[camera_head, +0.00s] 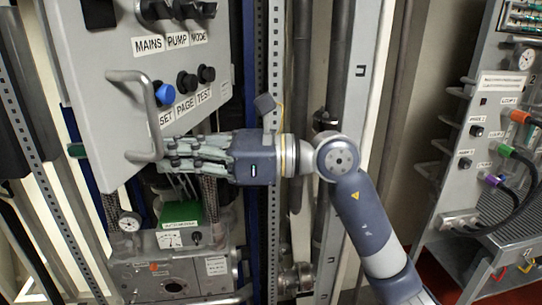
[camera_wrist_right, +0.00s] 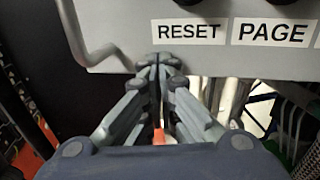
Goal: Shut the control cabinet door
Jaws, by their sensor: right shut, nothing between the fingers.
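The control cabinet door (camera_head: 108,118) is a light grey panel with knobs, a blue button and labels such as MAINS, PUMP and MODE. It stands tilted at the upper left; how far it is open I cannot tell. A grey bar handle (camera_head: 151,100) sticks out from its left part and also shows in the right wrist view (camera_wrist_right: 79,38). My right gripper (camera_head: 166,152) is shut and empty at the handle's lower end. In the wrist view its fingertips (camera_wrist_right: 157,62) are at the panel's lower edge, right of the handle; contact is unclear. My left gripper is out of view.
Below the panel is a metal unit (camera_head: 170,275) with a gauge (camera_head: 129,222) and a green block. A perforated rack post (camera_head: 273,60) and vertical pipes stand behind my right arm. Another panel (camera_head: 480,130) with coloured plugs and cables stands at the right.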

